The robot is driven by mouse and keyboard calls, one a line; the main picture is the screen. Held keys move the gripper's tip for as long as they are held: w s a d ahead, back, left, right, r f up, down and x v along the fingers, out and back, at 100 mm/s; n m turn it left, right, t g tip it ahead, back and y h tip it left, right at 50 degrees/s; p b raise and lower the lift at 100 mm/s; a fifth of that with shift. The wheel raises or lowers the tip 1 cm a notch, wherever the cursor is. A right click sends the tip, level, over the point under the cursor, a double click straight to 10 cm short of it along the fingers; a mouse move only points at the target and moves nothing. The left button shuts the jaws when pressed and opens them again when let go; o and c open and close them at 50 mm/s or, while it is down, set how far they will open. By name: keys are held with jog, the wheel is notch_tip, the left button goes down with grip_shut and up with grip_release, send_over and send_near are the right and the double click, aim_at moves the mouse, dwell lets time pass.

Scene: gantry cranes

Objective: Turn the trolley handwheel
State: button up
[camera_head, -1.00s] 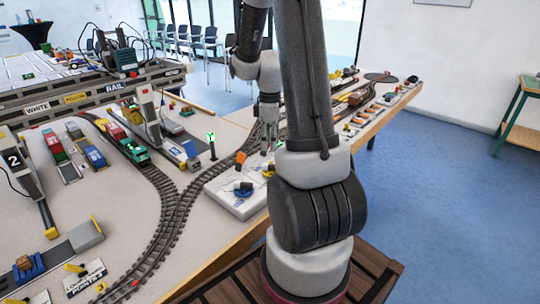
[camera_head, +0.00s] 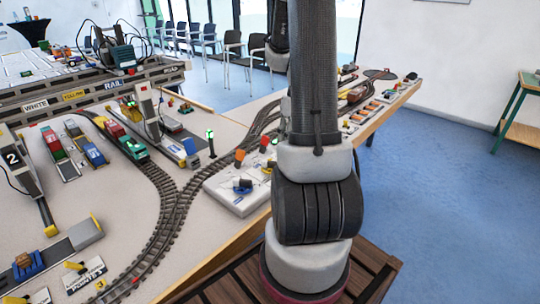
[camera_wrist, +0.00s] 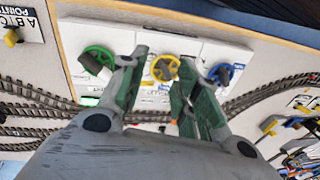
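Three handwheels show in the wrist view on white panels: a green one (camera_wrist: 97,60), a yellow one (camera_wrist: 165,67) and a blue one (camera_wrist: 221,73). Each has a dark knob. I cannot read which is the trolley handwheel. My gripper (camera_wrist: 163,60) is open, its green-grey fingers spread on either side of the yellow wheel in the picture. I see nothing held between them, and contact with the wheel cannot be told. In the head view the blue handwheel (camera_head: 242,187) sits on a white control box (camera_head: 222,192); my gripper is hidden behind my arm.
Model tracks (camera_head: 165,215) curve past the control box. A green and red train (camera_head: 133,149) stands on them. Container cranes (camera_head: 150,112) are farther left. Blue floor lies open at right.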

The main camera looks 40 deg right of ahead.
aim_at(270, 166)
jog(key=m+t, duration=0.1)
jog(key=m, duration=0.8)
jog(key=w+a+f+m+t+y, duration=0.1)
jog(key=m, duration=0.8)
jog(key=w+a+m+t, duration=0.1)
jog(key=m, duration=0.8)
jog(key=shift+w+a+f+y, duration=0.15)
jog(key=shift+w+f+y, duration=0.05)
jog(key=shift+f+y, duration=0.1)
jog(key=shift+f+m, duration=0.15)
jog(key=shift+m, duration=0.15)
jog(key=x, duration=0.7)
jog(key=shift+f, duration=0.2)
jog(key=shift+c, duration=0.2)
grip_shut()
